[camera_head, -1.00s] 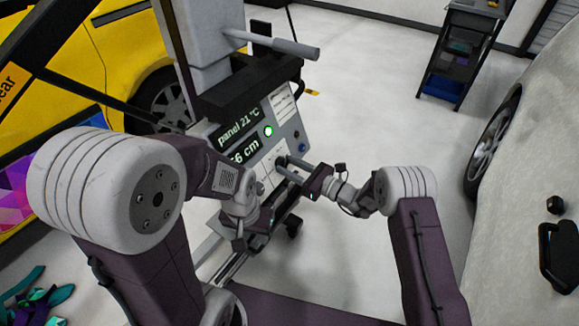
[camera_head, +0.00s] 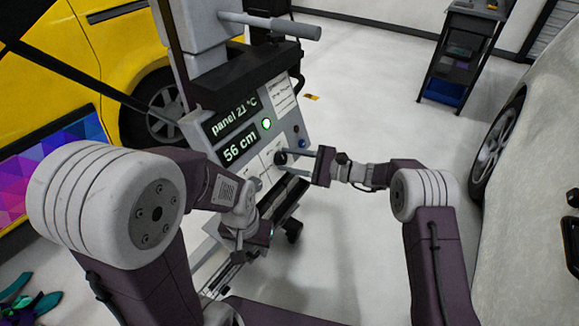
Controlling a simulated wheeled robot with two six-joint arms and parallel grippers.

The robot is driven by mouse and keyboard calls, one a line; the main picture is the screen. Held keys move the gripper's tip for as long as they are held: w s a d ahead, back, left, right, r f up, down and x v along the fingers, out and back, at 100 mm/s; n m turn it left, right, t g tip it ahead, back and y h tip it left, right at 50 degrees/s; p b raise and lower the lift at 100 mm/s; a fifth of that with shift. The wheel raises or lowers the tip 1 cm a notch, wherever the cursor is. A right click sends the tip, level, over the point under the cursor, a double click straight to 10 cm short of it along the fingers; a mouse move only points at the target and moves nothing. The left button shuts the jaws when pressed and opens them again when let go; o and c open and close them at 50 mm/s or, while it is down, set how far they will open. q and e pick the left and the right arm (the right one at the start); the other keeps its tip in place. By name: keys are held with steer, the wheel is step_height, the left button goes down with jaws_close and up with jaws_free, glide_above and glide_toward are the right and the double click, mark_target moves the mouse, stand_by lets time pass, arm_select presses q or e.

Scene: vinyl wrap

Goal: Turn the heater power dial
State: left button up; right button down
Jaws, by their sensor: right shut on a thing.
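The heater's control panel (camera_head: 219,150) faces me, tilted, with displays reading "panel 21 °C" and "56 cm" and a lit green button (camera_head: 266,124). The black power dial (camera_head: 280,158) is on its lower part. My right gripper (camera_head: 289,160) comes in from the right, its two fingers on either side of the dial and shut on it; the fingers partly hide the dial. My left gripper (camera_head: 247,236) is lower, below and in front of the panel, apart from the dial.
A grey handle bar (camera_head: 270,25) sticks out above the panel. A yellow car (camera_head: 108,45) stands behind on the left, a pale car (camera_head: 540,150) on the right. A dark tool cart (camera_head: 460,50) is at the back.

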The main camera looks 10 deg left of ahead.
steer(key=shift+w+n+g+h+b, duration=0.1)
steer(key=shift+n+g+h+b, duration=0.25)
steer(key=shift+n, duration=0.65)
steer(key=shift+n+g+h+b, duration=0.15)
steer(key=shift+n+g+b, duration=0.35)
steer(key=shift+n, duration=0.5)
steer(key=c, duration=0.9)
jaws_free()
steer(key=shift+r, duration=0.1)
steer(key=d, duration=0.3)
steer(key=d+r+p, duration=0.1)
steer(key=d, duration=0.2)
steer(key=d+p, duration=0.1)
steer(key=d, duration=0.2)
steer(key=shift+r, duration=0.25)
